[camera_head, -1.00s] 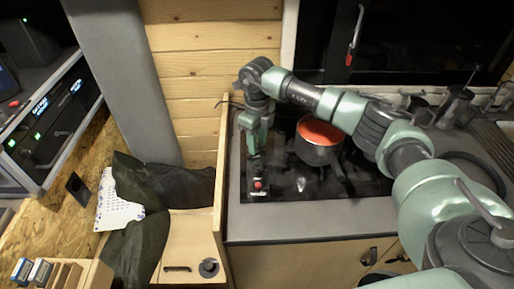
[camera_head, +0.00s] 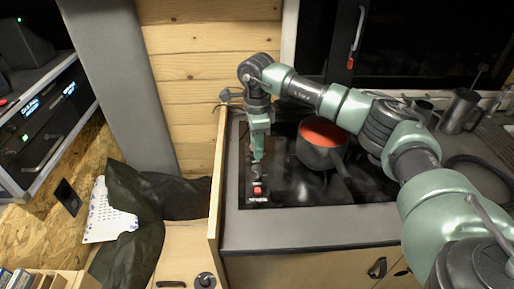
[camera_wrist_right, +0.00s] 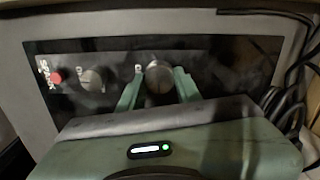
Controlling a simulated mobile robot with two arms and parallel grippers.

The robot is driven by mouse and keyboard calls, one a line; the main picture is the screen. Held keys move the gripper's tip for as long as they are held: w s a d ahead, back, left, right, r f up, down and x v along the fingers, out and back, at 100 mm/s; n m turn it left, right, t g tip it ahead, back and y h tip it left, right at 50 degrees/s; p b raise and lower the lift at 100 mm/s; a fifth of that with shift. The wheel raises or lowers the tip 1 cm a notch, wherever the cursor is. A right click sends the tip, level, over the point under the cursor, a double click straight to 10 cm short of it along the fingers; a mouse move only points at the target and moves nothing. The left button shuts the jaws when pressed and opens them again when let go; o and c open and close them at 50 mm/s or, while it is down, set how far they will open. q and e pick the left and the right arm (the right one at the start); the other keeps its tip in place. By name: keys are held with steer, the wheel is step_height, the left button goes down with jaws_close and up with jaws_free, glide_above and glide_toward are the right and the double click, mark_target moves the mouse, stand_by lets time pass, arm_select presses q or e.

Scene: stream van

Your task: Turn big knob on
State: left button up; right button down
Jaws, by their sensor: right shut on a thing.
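The stove's black control strip (camera_wrist_right: 120,55) holds a red button (camera_wrist_right: 57,76) marked SPARK, a smaller knob (camera_wrist_right: 92,80) and the big round metal knob (camera_wrist_right: 160,77). My right gripper (camera_wrist_right: 158,88) has one green finger on each side of the big knob and is shut on it. In the head view the right gripper (camera_head: 257,158) reaches down to the strip at the left of the cooktop, behind the red button (camera_head: 257,190). There the big knob is mostly hidden by the gripper. My left gripper is not in view.
A dark pot (camera_head: 321,150) with red contents stands on the black cooktop (camera_head: 300,190), right of the gripper. A wooden panel (camera_head: 216,190) rises close along the left of the counter. Black cables (camera_wrist_right: 290,100) lie right of the strip.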

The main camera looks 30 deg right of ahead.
steer(key=shift+a+n, duration=0.1)
steer(key=shift+n, duration=0.4)
steer(key=c, duration=1)
jaws_free()
step_height(320, 180, up, 8)
steer(key=shift+f+b, duration=0.1)
steer(key=shift+b, duration=0.75)
